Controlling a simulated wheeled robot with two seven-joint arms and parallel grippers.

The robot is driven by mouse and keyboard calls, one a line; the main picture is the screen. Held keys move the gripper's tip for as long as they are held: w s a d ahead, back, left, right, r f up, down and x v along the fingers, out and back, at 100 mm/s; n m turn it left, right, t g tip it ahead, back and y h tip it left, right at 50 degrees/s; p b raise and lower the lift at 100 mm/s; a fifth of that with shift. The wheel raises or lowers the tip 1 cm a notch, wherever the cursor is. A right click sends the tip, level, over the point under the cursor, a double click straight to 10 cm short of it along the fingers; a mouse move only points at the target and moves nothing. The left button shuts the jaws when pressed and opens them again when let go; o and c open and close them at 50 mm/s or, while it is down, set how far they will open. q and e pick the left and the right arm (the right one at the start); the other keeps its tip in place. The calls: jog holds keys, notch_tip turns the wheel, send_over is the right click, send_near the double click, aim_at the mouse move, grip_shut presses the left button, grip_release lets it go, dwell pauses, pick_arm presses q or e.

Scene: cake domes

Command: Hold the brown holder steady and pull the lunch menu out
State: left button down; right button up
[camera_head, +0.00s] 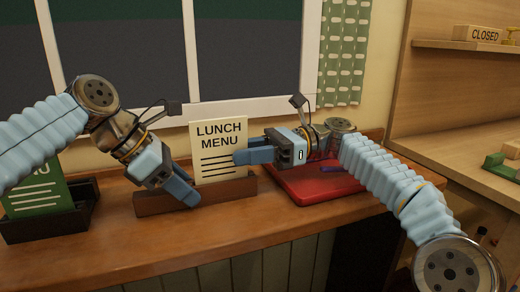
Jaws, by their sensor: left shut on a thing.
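The lunch menu (219,145) is a cream card with dark lettering and lines. It stands upright in the brown holder (240,187), a low wooden block on the wooden counter. My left gripper (184,191) points down at the left part of the holder and is shut on it. My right gripper (245,156) comes in from the right, with its blue fingers at the card's right edge, overlapping it in the picture. Whether these fingers grip the card or are just beside it, I cannot tell. The card's lower edge is hidden in the holder.
A green card (38,192) stands in a dark holder (45,226) at the left. A red tray (312,184) lies behind and below my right gripper. The counter's front is clear.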

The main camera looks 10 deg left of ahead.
aim_at(223, 167)
jog(key=shift+x, duration=2.2)
grip_shut()
jog(key=shift+r, duration=0.2)
jog(key=shift+r, duration=0.35)
jog(key=shift+r, duration=0.15)
jog(key=shift+r, duration=2.3)
